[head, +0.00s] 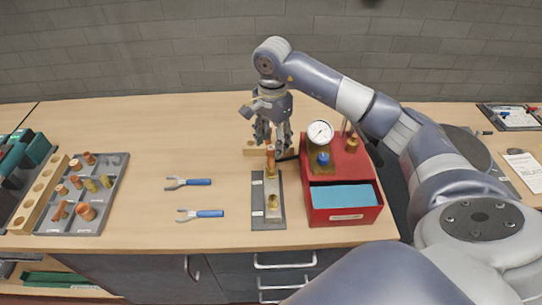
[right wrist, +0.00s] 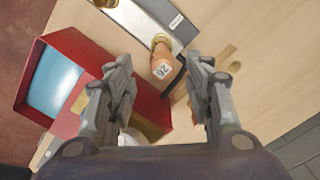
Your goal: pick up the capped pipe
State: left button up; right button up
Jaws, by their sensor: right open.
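A copper-coloured pipe (head: 270,158) stands at the far end of a grey fixture plate (head: 259,190) on the bench. In the right wrist view the pipe (right wrist: 162,66) has a small white numbered label, and a brass piece shows at one end. I take it for the capped pipe, but its cap is hard to make out. My right gripper (head: 272,139) points down just above the pipe. In the right wrist view the open fingers (right wrist: 158,72) are on either side of the pipe, with visible gaps. My left gripper is not in view.
A red box (head: 345,216) with a gauge (head: 320,133) and blue inside stands close to the right. A grey tray (head: 105,205) of fittings is farther left. The bench between tray and pliers is clear.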

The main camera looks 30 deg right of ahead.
aim_at(271, 147)
notch_tip(271, 147, down, 3)
jog(key=shift+w+a+f+p, duration=0.1)
jog(key=shift+a+f+p, duration=0.05)
jog(key=shift+p, duration=0.75)
jog(key=shift+f, duration=0.4)
jog(key=shift+c, duration=0.6)
grip_shut()
jog(key=shift+w+r, duration=0.1)
jog(key=shift+r, duration=0.15)
notch_tip(271, 147, up, 8)
jog(key=b, duration=0.3)
jog(key=shift+r+b, duration=0.2)
jog(key=shift+b, duration=0.15)
jog(key=shift+r, duration=0.6)
